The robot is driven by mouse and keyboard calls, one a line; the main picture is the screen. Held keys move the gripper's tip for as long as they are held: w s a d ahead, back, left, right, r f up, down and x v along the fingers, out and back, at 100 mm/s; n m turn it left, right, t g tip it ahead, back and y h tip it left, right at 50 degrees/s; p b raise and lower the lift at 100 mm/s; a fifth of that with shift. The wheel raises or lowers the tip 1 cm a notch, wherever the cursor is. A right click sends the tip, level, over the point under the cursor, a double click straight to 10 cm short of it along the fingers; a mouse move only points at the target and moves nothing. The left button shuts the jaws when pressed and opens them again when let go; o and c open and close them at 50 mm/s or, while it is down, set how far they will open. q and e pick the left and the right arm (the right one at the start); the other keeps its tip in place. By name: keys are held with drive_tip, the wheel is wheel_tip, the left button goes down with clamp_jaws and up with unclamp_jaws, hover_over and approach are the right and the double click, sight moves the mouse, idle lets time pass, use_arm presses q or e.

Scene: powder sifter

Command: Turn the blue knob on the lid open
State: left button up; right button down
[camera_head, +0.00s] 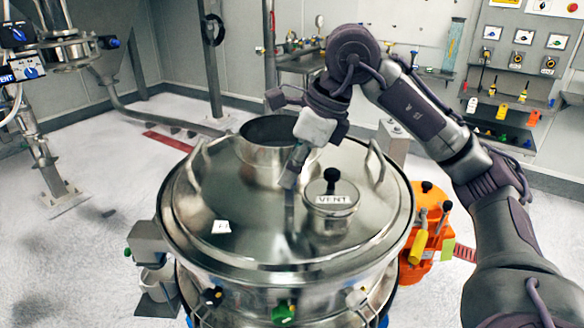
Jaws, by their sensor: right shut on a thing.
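The round steel lid (240,190) covers the sifter in the middle of the view. My right gripper (288,180) reaches in from the right and points down at the lid's middle, left of the VENT cap. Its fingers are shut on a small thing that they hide. I see no blue knob on the open part of the lid. The VENT cap (331,201) carries a black knob (331,176). My left gripper is not in view.
A steel neck (265,135) rises at the lid's back, behind my gripper. Handles stand on the lid's left (197,162) and right (376,160). An orange unit (424,262) stands to the right. The floor at left is mostly clear.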

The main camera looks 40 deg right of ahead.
drive_tip(key=c, duration=0.9)
unclamp_jaws()
drive_tip(key=shift+r, duration=0.1)
drive_tip(key=v, duration=1.1)
drive_tip(key=shift+s+d+r, duration=0.15)
drive_tip(key=shift+d+r, duration=0.05)
drive_tip(key=shift+r, duration=0.15)
